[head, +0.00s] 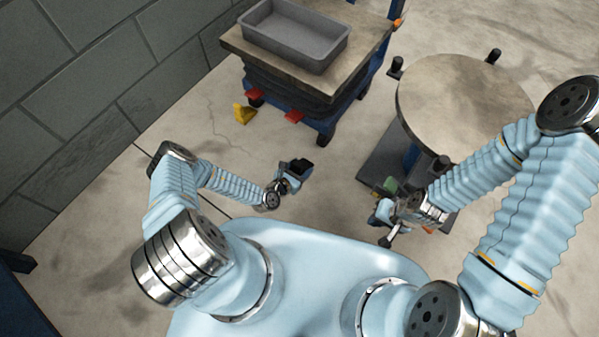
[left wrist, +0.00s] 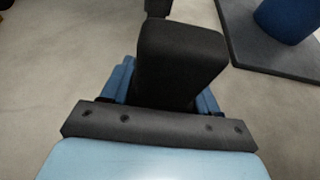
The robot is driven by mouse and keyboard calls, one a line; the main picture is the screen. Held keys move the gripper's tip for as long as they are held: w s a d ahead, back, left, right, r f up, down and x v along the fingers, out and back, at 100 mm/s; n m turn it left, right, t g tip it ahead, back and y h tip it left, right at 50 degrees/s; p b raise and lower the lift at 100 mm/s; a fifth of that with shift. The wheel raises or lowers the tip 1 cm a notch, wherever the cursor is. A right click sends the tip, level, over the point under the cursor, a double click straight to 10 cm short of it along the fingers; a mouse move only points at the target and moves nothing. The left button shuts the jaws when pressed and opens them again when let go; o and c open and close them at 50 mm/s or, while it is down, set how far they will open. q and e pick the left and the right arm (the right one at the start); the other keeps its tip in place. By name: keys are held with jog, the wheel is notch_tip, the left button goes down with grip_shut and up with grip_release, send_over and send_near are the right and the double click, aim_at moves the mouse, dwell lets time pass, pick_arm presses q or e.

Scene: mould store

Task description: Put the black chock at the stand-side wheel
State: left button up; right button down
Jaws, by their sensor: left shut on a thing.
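My left gripper (head: 292,174) is shut on the black chock (head: 301,165) and holds it over the floor between the cart and my body. In the left wrist view the black chock (left wrist: 178,62) stands out between the blue fingers (left wrist: 165,95). The cart's wheel on the stand side (head: 325,139) is at its near right corner. The chock is apart from it, nearer to me. My right gripper (head: 383,214) is low beside the stand's base; its fingers are too small to read.
The cart's top (head: 247,45) carries a grey tray (head: 290,38). A yellow chock (head: 243,114) lies by the cart's left wheel, near red pedals (head: 293,116). The round-topped stand (head: 455,95) is at right, its base plate (head: 375,165) on the floor. A block wall (head: 80,100) is at left.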

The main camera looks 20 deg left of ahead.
pick_arm(q)
jog(key=shift+w+a+f, duration=0.25)
jog(key=shift+w+f, duration=0.45)
jog(key=shift+f, duration=0.2)
jog(key=shift+w+a+f+b, duration=0.15)
jog(key=shift+f+b, duration=0.3)
jog(key=shift+f, duration=0.45)
jog(key=shift+w+d+f+b, duration=0.1)
jog(key=shift+f+b, duration=0.35)
jog(key=shift+f, duration=0.4)
jog(key=shift+f, duration=0.2)
jog(key=o, duration=1.2)
